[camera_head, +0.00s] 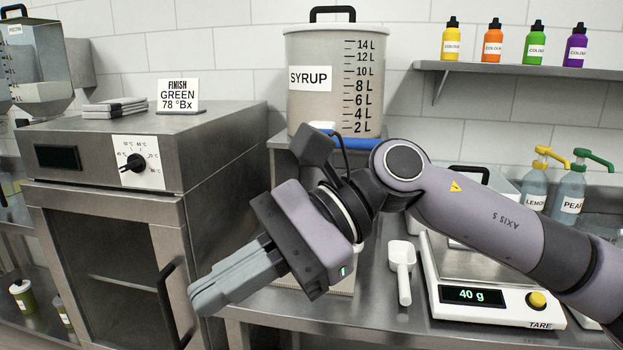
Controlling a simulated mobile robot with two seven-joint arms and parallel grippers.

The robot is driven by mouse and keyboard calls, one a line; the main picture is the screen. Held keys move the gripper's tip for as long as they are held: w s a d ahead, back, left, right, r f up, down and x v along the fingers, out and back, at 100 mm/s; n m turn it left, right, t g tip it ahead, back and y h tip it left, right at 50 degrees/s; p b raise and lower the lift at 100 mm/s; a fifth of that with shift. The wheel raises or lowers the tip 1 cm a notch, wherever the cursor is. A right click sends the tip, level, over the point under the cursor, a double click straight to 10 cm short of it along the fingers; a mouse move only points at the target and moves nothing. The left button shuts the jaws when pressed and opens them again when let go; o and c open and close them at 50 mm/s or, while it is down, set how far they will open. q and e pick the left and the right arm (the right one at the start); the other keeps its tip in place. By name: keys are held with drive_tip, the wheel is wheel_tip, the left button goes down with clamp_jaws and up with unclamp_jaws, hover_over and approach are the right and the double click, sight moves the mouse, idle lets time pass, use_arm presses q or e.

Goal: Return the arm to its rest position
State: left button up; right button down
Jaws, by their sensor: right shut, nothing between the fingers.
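My right arm comes in from the right edge and reaches across the middle of the view. My right gripper (207,297) points down and left, with its fingers together and nothing between them. It hangs in front of the steel cabinet and the near edge of the steel counter (262,303). The wrist and forearm cover part of the counter and of the stand under the syrup tank. My left gripper is not in view.
A syrup tank (335,65) stands behind the arm. A cabinet (200,235) with a dial stands at left. A white scoop (402,262) and a scale (478,300) reading 40 g lie close to the forearm. Pump bottles (568,192) stand at right, colour bottles (493,42) on a shelf.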

drive_tip(key=w+d+f+n+t+y, duration=0.35)
drive_tip(key=w+f+n+t, duration=0.25)
drive_tip(key=n+t, duration=0.8)
drive_tip(key=w+d+f+n+t+y, duration=0.3)
drive_tip(key=w+d+f+n+t, duration=0.3)
drive_tip(key=n, duration=1.4)
drive_tip(key=s+d+f+m+t+h, duration=0.1)
drive_tip(key=d+f+m+t+h, duration=0.1)
drive_tip(key=d+f+m+h, duration=0.4)
drive_tip(key=s+d+f+m+t+h, duration=0.1)
drive_tip(key=d+f+m+h, duration=0.1)
drive_tip(key=f+m+h, duration=0.5)
drive_tip(key=s+d+f+m+g+h, duration=0.1)
drive_tip(key=s+d+f+m+g, duration=0.2)
drive_tip(key=s+d+f+m, duration=0.2)
drive_tip(key=s+d+f+m+g+h, duration=0.2)
drive_tip(key=s+d+f+m, duration=0.3)
drive_tip(key=s+f, duration=0.6)
wheel_tip(320, 180, down, 6)
drive_tip(key=shift+d+r+m+g, duration=0.15)
drive_tip(key=shift+m+g, duration=0.25)
drive_tip(key=shift+g, duration=0.3)
drive_tip(key=shift+h, duration=0.25)
drive_tip(key=shift+d, duration=0.1)
